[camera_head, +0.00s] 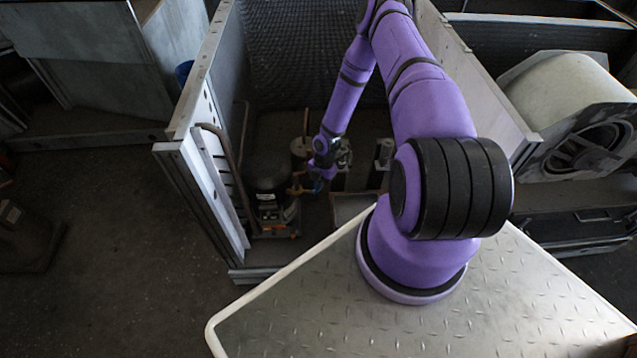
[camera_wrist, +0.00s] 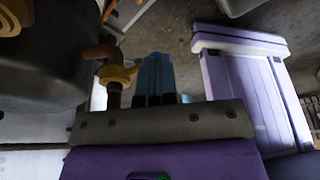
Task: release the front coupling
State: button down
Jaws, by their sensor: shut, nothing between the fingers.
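A yellow, ring-like coupling (camera_wrist: 117,75) sits on a copper-brown pipe beside a large dark vessel in the wrist view. I take it for the front coupling. In the head view a small yellow-orange fitting (camera_head: 296,189) shows beside the black compressor (camera_head: 268,178). My gripper (camera_wrist: 156,72) has blue fingers, shut together and empty. It is just right of the coupling in the wrist view, and I cannot tell whether they touch. In the head view my gripper (camera_head: 318,184) is low inside the housing, with its fingertips small and partly hidden.
The grey housing walls (camera_head: 205,75) stand left and right of my arm. A pale cylindrical blower (camera_head: 565,85) is outside on the right. Pipes (camera_head: 305,122) and other fittings crowd the housing floor. Open dark floor (camera_head: 110,270) lies left of the housing.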

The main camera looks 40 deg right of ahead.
aim_at(316, 194)
jog(key=shift+s+a+m+t, duration=0.25)
jog(key=shift+s+a+m, duration=0.2)
jog(key=shift+m, duration=0.5)
jog(key=shift+s+a+m+t, duration=0.35)
jog(key=shift+a+m, duration=0.25)
jog(key=shift+m, duration=0.3)
jog(key=shift+s+a+m+t, duration=0.2)
jog(key=shift+s+a+m, duration=0.3)
jog(key=shift+m, duration=0.45)
jog(key=shift+a+m, duration=0.2)
jog(key=shift+m, duration=0.2)
jog(key=shift+s+a+m+t, duration=0.2)
jog(key=shift+a+m+t, duration=0.1)
jog(key=shift+a+m, duration=0.3)
jog(key=shift+s+a+m+t, duration=0.1)
jog(key=shift+a+m+t, duration=0.15)
jog(key=shift+a+m, duration=0.55)
jog(key=shift+s+a+m+t, duration=0.1)
jog(key=shift+a+m+t, duration=0.25)
jog(key=shift+m, duration=0.85)
jog(key=shift+w+a+r+m+h, duration=0.1)
jog(key=shift+w+a+m+h, duration=0.15)
jog(key=shift+a+m+h, duration=0.5)
dwell(1.2)
